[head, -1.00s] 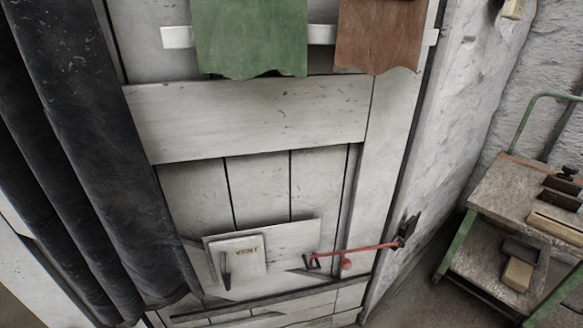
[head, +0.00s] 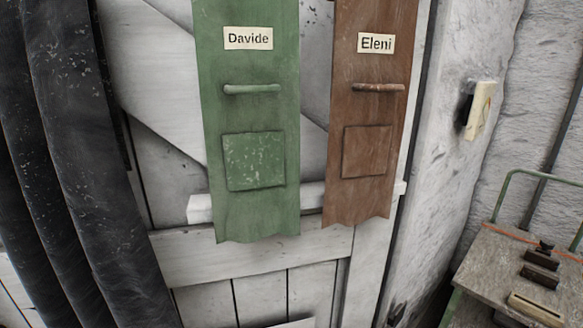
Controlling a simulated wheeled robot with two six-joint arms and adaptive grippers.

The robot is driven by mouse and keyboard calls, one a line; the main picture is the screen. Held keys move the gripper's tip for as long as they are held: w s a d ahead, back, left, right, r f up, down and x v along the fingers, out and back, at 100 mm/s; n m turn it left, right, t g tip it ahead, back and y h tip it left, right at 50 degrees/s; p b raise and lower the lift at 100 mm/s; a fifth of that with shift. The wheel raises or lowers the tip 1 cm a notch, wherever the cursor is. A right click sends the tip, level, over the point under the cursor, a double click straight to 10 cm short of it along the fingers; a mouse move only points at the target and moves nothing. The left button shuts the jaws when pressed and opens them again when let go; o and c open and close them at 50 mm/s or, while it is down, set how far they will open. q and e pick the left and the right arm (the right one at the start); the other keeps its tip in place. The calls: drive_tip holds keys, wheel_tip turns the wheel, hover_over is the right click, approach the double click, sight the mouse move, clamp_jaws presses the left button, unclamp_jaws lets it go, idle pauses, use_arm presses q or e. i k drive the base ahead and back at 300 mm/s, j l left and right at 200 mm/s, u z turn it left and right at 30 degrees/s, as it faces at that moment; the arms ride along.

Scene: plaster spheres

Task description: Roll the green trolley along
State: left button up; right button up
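The green-framed trolley (head: 490,262) stands at the lower right of the head view, cut off by the picture's right and bottom edges. Its green push handle (head: 518,176) rises at its far end, near the rough wall. Its worn top carries two dark blocks (head: 541,267) and a pale bar (head: 535,308). Its lower shelf and wheels are out of view. Neither of my grippers shows in the head view.
A white plank door (head: 170,120) fills the middle. A dark curtain (head: 75,160) hangs at left. A pale switch (head: 480,110) is on the right wall.

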sight(494, 274)
drive_tip(key=z, duration=1.7)
drive_tip(key=i+l+u, duration=0.1)
drive_tip(key=u, duration=0.7)
drive_tip(key=i+l+u, duration=0.1)
drive_tip(key=l+u, duration=0.35)
drive_tip(key=l, duration=0.9)
drive_tip(key=l+u, duration=0.45)
drive_tip(key=l, duration=1.25)
drive_tip(key=k+l, duration=0.15)
drive_tip(key=l, duration=0.2)
